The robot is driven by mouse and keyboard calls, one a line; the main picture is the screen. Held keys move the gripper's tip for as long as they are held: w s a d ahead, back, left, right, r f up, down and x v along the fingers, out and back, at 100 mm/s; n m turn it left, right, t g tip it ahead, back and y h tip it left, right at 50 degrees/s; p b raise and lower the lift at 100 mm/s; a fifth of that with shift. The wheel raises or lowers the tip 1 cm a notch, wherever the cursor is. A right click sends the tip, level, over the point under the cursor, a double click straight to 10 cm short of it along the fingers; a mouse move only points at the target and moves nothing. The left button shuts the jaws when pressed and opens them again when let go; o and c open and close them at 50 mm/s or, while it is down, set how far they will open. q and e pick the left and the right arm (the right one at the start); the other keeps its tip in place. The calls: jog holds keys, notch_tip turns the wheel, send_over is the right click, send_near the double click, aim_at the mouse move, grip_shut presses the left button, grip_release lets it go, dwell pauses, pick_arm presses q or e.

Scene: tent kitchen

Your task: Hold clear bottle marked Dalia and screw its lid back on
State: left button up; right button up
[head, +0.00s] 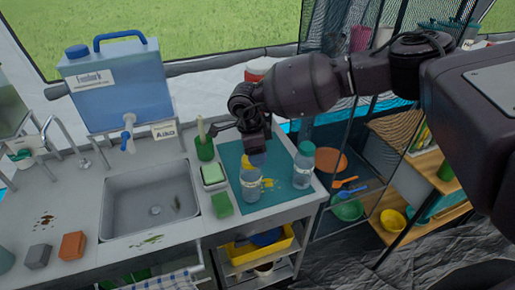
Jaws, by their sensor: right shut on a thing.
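A clear bottle (250,183) with a pale label stands upright on the teal mat, with a yellow lid (247,157) at its top. A second clear bottle (303,168) with a green lid stands upright to its right. The writing on both labels is too small to read. My right gripper (257,150) reaches down from above onto the top of the yellow-lidded bottle and looks shut on the yellow lid. Its bluish tip partly covers the lid, so I cannot tell how the lid sits on the neck. My left gripper is not in view.
The teal mat (232,157) lies at the counter's right end. A sponge tray (213,174), green sponge (222,205) and green brush cup (205,148) stand left of it. The sink (150,200) and blue water container (115,85) are further left. Shelves stand right.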

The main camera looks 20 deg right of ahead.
jog(key=n, duration=0.1)
jog(key=s+n, duration=0.1)
jog(key=n, duration=0.2)
jog(key=shift+s+a+r+t, duration=0.15)
jog(key=shift+a+t, duration=0.1)
jog(key=shift+t, duration=0.05)
jog(key=s+d+n+t+y+b, duration=0.1)
jog(key=s+d+n, duration=0.3)
jog(key=s+n, duration=0.6)
jog(key=shift+r+n+t+y+b, duration=0.35)
jog(key=shift+n+b, duration=0.3)
jog(key=shift+n, duration=2.45)
jog(key=shift+w, duration=0.1)
